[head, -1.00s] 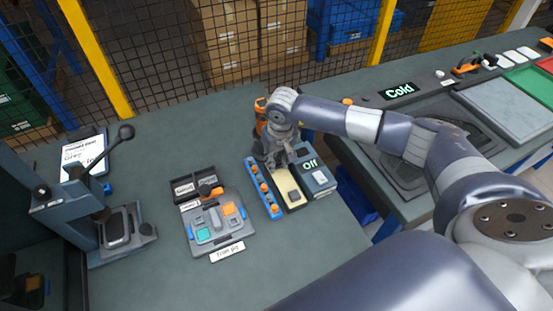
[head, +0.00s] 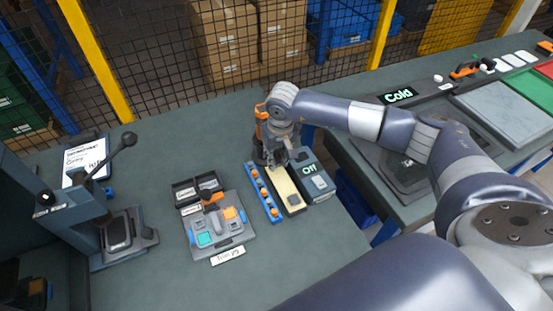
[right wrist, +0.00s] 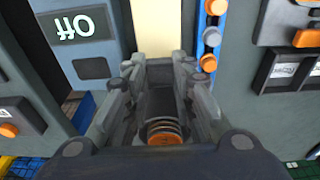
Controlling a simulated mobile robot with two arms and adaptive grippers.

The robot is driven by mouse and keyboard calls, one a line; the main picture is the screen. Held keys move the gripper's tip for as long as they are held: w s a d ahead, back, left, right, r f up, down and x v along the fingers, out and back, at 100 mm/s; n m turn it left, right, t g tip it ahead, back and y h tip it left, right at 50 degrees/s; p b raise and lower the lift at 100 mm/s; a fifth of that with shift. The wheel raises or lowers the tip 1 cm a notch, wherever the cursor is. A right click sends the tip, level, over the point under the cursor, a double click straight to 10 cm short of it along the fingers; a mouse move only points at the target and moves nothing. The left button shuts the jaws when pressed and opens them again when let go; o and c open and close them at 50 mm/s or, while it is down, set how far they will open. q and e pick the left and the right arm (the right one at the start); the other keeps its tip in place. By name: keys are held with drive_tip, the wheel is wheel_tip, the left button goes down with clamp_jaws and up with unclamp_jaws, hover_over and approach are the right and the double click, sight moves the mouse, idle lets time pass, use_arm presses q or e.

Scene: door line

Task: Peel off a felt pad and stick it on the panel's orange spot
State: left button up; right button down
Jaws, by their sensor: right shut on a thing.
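I cannot tell whether that pad is clear of the strip. My left gripper is not in view.
A blue rail (head: 263,191) with orange knobs runs along the strip's left side. A grey box (head: 316,182) reading "Off" stands on its right. A lever press (head: 115,225) stands at the left. The bench in front of the jig is clear.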

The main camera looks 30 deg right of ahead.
drive_tip(key=shift+r+p, duration=0.5)
drive_tip(key=shift+r, duration=1.1)
drive_tip(key=shift+a, duration=0.2)
drive_tip(key=s+a+r+b, duration=0.6)
drive_tip(key=s+a+r, duration=0.1)
drive_tip(key=s+r, duration=0.2)
drive_tip(key=shift+s+a+r+n+b, duration=0.2)
drive_tip(key=shift+s+a+n+b, duration=0.05)
drive_tip(key=shift+n+b, duration=0.1)
